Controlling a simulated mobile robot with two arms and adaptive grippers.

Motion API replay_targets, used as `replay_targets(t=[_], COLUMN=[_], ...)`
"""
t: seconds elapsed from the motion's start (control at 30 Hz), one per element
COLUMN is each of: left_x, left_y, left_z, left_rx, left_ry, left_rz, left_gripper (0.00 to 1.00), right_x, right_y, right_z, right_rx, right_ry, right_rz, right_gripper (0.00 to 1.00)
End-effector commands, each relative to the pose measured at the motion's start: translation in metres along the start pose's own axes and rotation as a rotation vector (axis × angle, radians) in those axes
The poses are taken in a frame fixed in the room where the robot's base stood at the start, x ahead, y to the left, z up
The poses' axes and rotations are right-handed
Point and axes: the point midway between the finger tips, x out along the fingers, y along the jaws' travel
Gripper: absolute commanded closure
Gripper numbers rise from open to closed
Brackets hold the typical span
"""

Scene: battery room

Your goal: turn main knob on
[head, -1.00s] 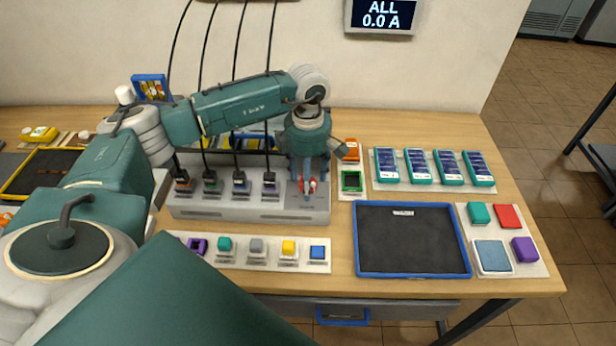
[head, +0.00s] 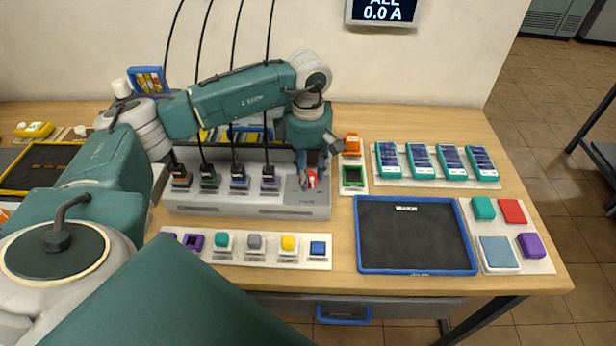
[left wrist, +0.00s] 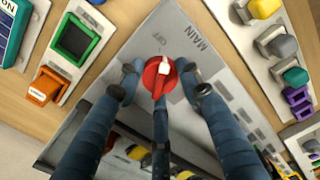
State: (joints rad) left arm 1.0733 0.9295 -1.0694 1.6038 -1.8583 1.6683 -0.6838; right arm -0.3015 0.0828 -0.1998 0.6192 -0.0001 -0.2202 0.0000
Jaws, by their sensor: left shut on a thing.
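The main knob (left wrist: 157,77) is a round red knob with a white pointer on a grey panel. In the left wrist view the words MAIN and OFF are printed beside it, and the white pointer points roughly towards OFF. My left gripper (left wrist: 159,78) is shut on the knob, one fingertip on each side. In the head view the gripper (head: 311,180) reaches down over the right end of the grey charging unit (head: 240,205), partly hiding the red knob (head: 312,177). The wall display (head: 382,11) reads 0.0 A. My right gripper is not in view.
Black cables hang to several plugs left of the knob. A strip of coloured buttons (head: 308,262) lies in front of the unit. To the right are an orange and a green-framed block, a blue-rimmed tray (head: 362,235), and several teal battery packs (head: 420,160).

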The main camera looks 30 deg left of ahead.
Motion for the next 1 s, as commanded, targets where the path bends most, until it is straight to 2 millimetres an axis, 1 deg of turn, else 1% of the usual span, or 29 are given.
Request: replay_targets(t=[0.03, 0.3, 0.7, 1.0], left_x=[0.003, 0.003, 0.002, 0.0], left_y=[0.002, 0.002, 0.001, 0.002], left_z=[0.0, 0.0, 0.0, 0.0], left_rx=[0.042, 0.299, 0.679, 0.959], left_ry=[-0.001, -0.001, 0.0, 0.001], left_rz=[0.005, 0.006, 0.006, 0.006], left_gripper=[0.9, 0.9, 0.9, 0.9], right_x=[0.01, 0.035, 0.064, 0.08], right_y=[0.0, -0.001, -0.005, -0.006], right_z=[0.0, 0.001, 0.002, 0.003], right_rx=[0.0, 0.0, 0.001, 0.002], right_ry=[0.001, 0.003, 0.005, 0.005], right_rz=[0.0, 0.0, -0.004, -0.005], right_gripper=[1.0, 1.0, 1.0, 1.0])
